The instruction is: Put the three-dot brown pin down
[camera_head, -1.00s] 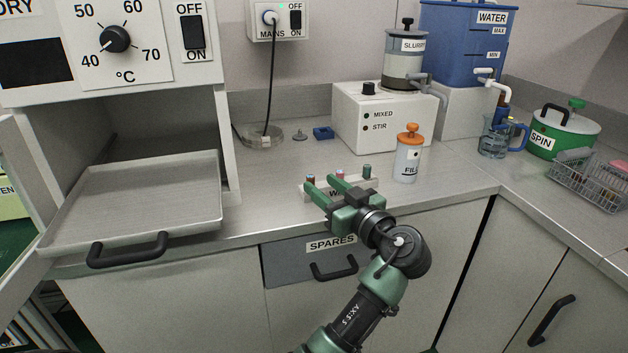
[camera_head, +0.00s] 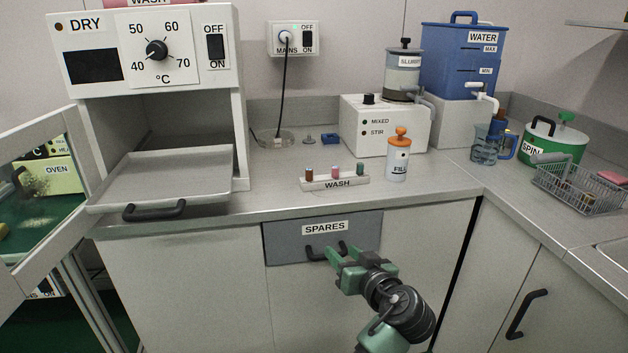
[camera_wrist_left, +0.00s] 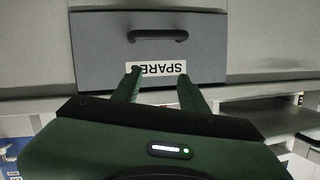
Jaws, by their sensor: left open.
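The brown pin (camera_head: 309,174) stands upright in the left place of the white WASH rack (camera_head: 352,182) on the worktop. Its dots are too small to make out. A pink pin (camera_head: 334,172) and a green pin (camera_head: 360,169) stand in the same rack. My left gripper (camera_head: 342,256) is open and empty, below and in front of the worktop edge, by the SPARES drawer. The left wrist view shows its two fingers (camera_wrist_left: 158,85) apart with nothing between them, pointing toward the drawer front. My right gripper is in neither view.
The SPARES drawer (camera_head: 290,240) is closed, and its handle is close to my left gripper. A FILL bottle (camera_head: 398,160) stands right of the rack. The oven's tray (camera_head: 160,178) juts out at left. Worktop between tray and rack is clear.

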